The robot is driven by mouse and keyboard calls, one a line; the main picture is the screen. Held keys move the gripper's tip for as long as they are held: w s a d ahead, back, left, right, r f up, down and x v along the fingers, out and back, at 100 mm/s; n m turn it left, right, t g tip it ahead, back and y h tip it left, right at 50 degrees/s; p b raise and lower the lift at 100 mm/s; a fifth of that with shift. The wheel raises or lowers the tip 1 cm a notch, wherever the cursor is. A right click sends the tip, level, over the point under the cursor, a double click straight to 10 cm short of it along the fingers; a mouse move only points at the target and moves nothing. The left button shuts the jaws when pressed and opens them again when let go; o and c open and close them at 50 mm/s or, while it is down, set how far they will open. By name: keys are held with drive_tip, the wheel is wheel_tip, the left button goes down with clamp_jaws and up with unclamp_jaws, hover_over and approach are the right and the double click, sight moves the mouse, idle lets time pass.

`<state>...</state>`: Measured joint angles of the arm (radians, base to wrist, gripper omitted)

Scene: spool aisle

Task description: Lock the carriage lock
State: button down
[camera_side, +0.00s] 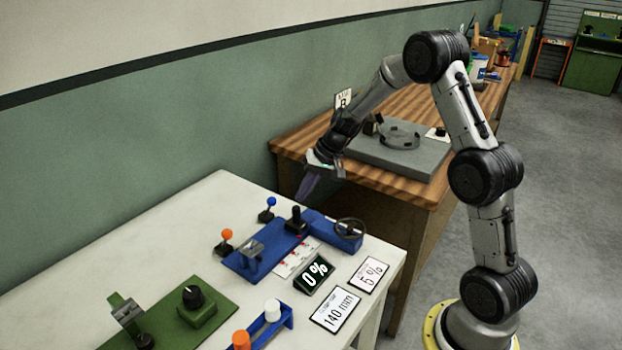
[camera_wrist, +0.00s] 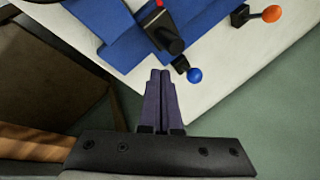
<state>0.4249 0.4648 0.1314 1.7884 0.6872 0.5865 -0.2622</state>
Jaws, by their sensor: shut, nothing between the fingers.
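A blue machine (camera_side: 255,262) with a black handwheel (camera_side: 349,230) and an upright black lever or knob (camera_side: 296,220) stands on the white table. Behind it are a blue-ball lever (camera_side: 270,202) and an orange-ball lever (camera_side: 226,236); I cannot tell which part is the carriage lock. My gripper (camera_side: 304,197) is shut and empty, above and behind the machine, near the blue-ball lever. In the wrist view the closed fingertips (camera_wrist: 160,73) appear just left of the blue ball (camera_wrist: 194,75), apart from it. The orange ball (camera_wrist: 271,13) is farther right.
A display reading 0 % (camera_side: 315,273) and cards reading 140 mm (camera_side: 336,309) and 6 % (camera_side: 370,274) lie in front of the machine. A green panel (camera_side: 205,330) is at left front. A wooden bench (camera_side: 290,140) stands behind; the table's back left is clear.

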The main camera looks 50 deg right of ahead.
sight(275, 198)
drive_tip(key=shift+x, duration=1)
drive_tip(key=shift+w+a+r, duration=0.15)
drive_tip(key=shift+w+a, duration=0.2)
drive_tip(key=shift+w, duration=0.15)
drive_tip(key=shift+w+a+r, duration=0.2)
drive_tip(key=shift+w+a, duration=0.15)
drive_tip(key=shift+w, duration=0.15)
drive_tip(key=shift+w+a+r, duration=0.15)
drive_tip(key=shift+w+a, duration=0.25)
drive_tip(key=shift+w, duration=0.15)
drive_tip(key=shift+w+r+g, duration=0.4)
drive_tip(key=shift+w+g, duration=0.25)
drive_tip(key=shift+g, duration=0.15)
drive_tip(key=shift+w+r+g, duration=0.25)
drive_tip(key=shift+w+g, duration=0.45)
drive_tip(key=shift+g, duration=0.1)
drive_tip(key=shift+w+r, duration=0.15)
drive_tip(key=shift+w, duration=2.7)
drive_tip(key=shift+r, duration=0.15)
drive_tip(key=shift+r, duration=0.65)
